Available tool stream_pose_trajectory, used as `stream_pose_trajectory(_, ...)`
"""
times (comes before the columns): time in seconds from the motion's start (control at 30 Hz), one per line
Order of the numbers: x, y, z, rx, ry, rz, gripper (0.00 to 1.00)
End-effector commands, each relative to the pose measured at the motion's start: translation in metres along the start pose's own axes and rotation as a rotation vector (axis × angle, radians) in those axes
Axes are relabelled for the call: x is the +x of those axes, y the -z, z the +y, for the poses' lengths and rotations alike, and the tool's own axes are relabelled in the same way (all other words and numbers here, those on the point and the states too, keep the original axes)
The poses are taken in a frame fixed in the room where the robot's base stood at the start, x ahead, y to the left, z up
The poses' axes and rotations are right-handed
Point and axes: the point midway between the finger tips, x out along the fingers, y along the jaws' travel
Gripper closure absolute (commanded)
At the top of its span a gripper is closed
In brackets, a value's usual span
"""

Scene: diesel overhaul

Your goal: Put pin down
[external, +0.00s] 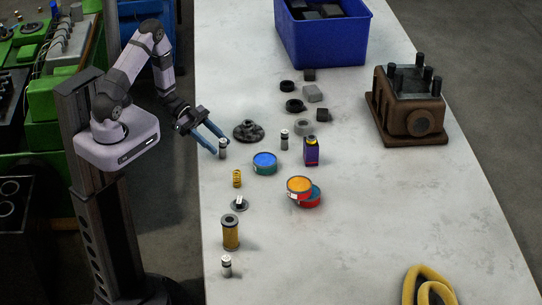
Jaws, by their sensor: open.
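My gripper (221,144) is open at the left side of the table, its two blue fingers pointing down and to the right. A small silver cylinder with a dark band, which looks like the pin (222,150), stands upright on the table at the fingertips. I cannot tell whether a finger touches it. Two similar cylinders stand upright on the table: one (284,141) right of the dark gear-like part, one (227,267) near the front left.
A dark gear-like part (249,131), a blue-topped tin (265,165), a yellow spring (237,179) and a tan filter (231,234) are nearby. Stacked tins (301,190), a blue crate (322,39) and a rusty engine block (408,116) lie farther right.

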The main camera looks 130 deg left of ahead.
Motion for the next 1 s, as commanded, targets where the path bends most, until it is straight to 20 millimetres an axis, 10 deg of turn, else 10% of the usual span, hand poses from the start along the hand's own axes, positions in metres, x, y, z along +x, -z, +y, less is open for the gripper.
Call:
stream_pose_trajectory(0.57, 0.034, 0.0, 0.001, 0.0, 0.0, 0.0, 0.57)
stream_pose_trajectory(0.77, 0.034, 0.0, 0.001, 0.0, 0.0, 0.001, 1.0)
stream_pose_trajectory(1.0, 0.034, 0.001, 0.001, 0.0, 0.0, 0.002, 1.0)
